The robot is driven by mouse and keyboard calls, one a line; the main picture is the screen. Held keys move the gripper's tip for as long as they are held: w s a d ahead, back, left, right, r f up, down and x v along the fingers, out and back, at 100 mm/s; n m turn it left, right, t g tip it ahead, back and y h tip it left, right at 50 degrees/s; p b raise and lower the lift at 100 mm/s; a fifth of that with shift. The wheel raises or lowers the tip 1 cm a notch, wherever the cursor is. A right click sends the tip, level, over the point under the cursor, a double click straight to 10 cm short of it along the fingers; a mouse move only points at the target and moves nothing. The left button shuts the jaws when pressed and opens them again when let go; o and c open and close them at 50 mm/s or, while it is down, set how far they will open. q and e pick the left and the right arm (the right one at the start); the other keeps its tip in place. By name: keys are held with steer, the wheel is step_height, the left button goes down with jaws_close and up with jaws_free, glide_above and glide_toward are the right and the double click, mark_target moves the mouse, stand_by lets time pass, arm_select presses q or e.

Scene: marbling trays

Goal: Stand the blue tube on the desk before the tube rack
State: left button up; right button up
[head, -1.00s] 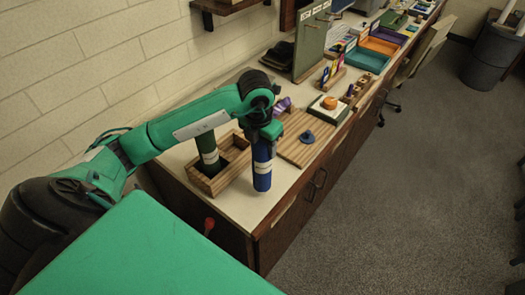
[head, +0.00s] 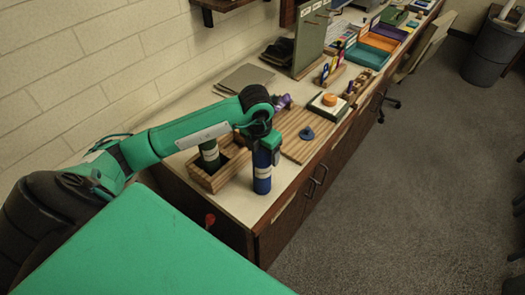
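The blue tube (head: 262,183), with a pale label band, is upright at the front side of the wooden tube rack (head: 207,184). Its bottom is at or very near the desk top (head: 240,207); I cannot tell whether it touches. My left gripper (head: 266,152) is around the tube's upper end and looks shut on it; the fingers and arm hide the tube's top. A green tube (head: 209,155) with a pale band stands in the rack, its top hidden behind my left arm. My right gripper is not in view.
A striped wooden board (head: 296,145) with a blue knobbed piece (head: 307,134) lies right of the tube. A purple object (head: 284,101) is behind my wrist. The desk's front edge is close to the tube.

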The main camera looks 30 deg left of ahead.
arm_select(q)
step_height(320, 180, up, 12)
steer(key=s+b, duration=0.1)
steer(key=b, duration=0.2)
steer(key=shift+s+b, duration=0.2)
steer(key=shift+b, duration=0.15)
steer(key=shift+r, duration=0.1)
stand_by(0.4)
